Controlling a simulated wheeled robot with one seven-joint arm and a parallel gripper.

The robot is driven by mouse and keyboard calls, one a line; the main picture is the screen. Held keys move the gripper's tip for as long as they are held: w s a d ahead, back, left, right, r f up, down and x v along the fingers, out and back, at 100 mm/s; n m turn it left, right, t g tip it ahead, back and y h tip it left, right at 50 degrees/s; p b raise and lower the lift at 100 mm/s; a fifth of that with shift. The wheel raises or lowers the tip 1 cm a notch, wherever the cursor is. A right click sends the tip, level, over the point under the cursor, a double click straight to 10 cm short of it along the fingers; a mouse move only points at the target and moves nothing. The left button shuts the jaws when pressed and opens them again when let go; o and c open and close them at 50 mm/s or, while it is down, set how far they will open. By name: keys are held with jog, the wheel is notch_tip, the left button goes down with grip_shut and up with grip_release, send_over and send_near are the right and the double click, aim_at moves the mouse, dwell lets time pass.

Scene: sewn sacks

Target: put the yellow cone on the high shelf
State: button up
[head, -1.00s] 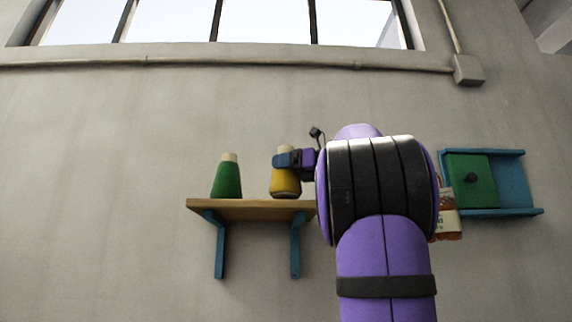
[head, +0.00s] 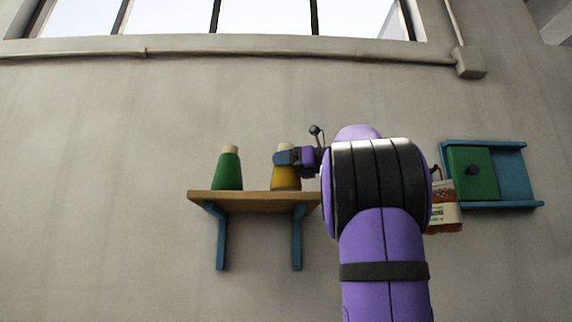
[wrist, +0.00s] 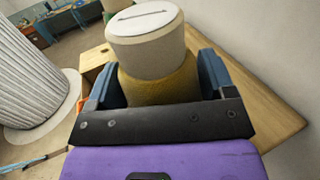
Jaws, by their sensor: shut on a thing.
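The yellow cone (head: 286,181) has a cream top and is at the right part of the high wooden shelf (head: 250,202). It stands upright, its base at the level of the shelf top; I cannot tell for sure whether it rests on the board. My gripper (head: 285,158) is shut on the cone's upper part. In the wrist view the cone (wrist: 158,85) sits between the two blue fingers of my gripper (wrist: 160,80), with the shelf board (wrist: 255,105) below. My arm hides the shelf's right end in the head view.
A green cone (head: 228,171) with a cream top stands on the shelf's left part, apart from the yellow one. A blue wall frame with a green sliding panel (head: 472,173) is at the right. A packet (head: 447,210) hangs beside my arm. A window runs above.

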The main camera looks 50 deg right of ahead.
jog(key=shift+f, duration=0.45)
jog(key=o, duration=1)
jog(key=v, duration=1)
jog(key=shift+s+d, duration=0.15)
jog(key=shift+s, duration=0.25)
